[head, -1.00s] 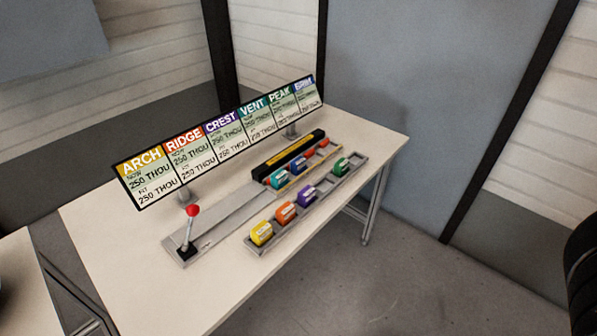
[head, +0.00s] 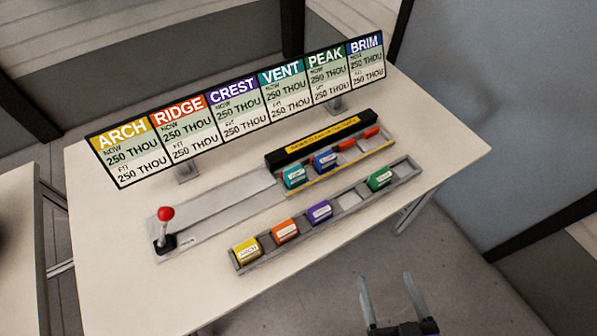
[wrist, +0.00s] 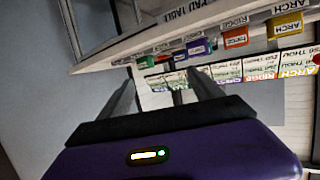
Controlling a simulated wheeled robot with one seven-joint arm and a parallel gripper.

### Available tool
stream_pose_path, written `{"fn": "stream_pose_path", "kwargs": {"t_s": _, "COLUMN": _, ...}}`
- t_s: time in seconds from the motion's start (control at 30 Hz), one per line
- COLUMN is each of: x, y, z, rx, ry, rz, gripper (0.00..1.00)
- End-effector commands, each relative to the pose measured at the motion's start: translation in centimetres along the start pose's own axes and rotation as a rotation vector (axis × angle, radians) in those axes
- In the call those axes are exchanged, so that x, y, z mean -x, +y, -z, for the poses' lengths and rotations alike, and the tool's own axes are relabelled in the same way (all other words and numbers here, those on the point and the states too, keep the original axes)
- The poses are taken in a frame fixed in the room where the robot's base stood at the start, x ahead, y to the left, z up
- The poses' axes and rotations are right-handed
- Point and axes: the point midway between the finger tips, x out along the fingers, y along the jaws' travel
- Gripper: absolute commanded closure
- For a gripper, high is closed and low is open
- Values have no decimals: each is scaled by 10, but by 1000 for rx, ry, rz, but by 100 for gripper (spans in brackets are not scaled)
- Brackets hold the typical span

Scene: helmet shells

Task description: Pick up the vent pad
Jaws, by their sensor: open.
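The vent pad, taken to be the teal block (head: 295,177) by the matching teal VENT header, sits in the rear tray (head: 350,160) on the table, just left of a blue pad (head: 325,161). It cannot be made out surely in the wrist view. My gripper (head: 385,277) is open and empty, in front of the table's near edge and well short of the pad. Its two spread fingers also show in the wrist view (wrist: 160,80).
The front tray (head: 330,226) holds yellow (head: 246,248), orange (head: 285,230), purple (head: 319,210) and green (head: 380,178) pads, with a gap between purple and green. A red-knobbed lever (head: 166,216) stands at left. A long sign (head: 240,108) stands behind. The table's front-left top is bare.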

Motion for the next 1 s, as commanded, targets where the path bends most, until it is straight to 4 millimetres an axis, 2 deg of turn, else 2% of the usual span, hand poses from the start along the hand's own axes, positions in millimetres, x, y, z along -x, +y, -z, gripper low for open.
{"fn": "stream_pose_path", "kwargs": {"t_s": 0.03, "x": -24, "y": -7, "z": 6, "rx": 5, "ry": 6, "rz": 27, "gripper": 25}}
{"fn": "stream_pose_path", "kwargs": {"t_s": 0.2, "x": -97, "y": -36, "z": 21, "rx": 29, "ry": -2, "rz": 125, "gripper": 25}}
{"fn": "stream_pose_path", "kwargs": {"t_s": 0.3, "x": -137, "y": -57, "z": 38, "rx": 46, "ry": -3, "rz": 189, "gripper": 25}}
{"fn": "stream_pose_path", "kwargs": {"t_s": 0.4, "x": -167, "y": -77, "z": 55, "rx": 64, "ry": -2, "rz": 245, "gripper": 25}}
{"fn": "stream_pose_path", "kwargs": {"t_s": 0.43, "x": -174, "y": -82, "z": 60, "rx": 68, "ry": -1, "rz": 260, "gripper": 25}}
{"fn": "stream_pose_path", "kwargs": {"t_s": 0.53, "x": -194, "y": -102, "z": 59, "rx": 101, "ry": -39, "rz": 325, "gripper": 25}}
{"fn": "stream_pose_path", "kwargs": {"t_s": 0.7, "x": -214, "y": -126, "z": 63, "rx": 141, "ry": -70, "rz": 406, "gripper": 25}}
{"fn": "stream_pose_path", "kwargs": {"t_s": 1.0, "x": -236, "y": -140, "z": 60, "rx": 166, "ry": -80, "rz": 432, "gripper": 25}}
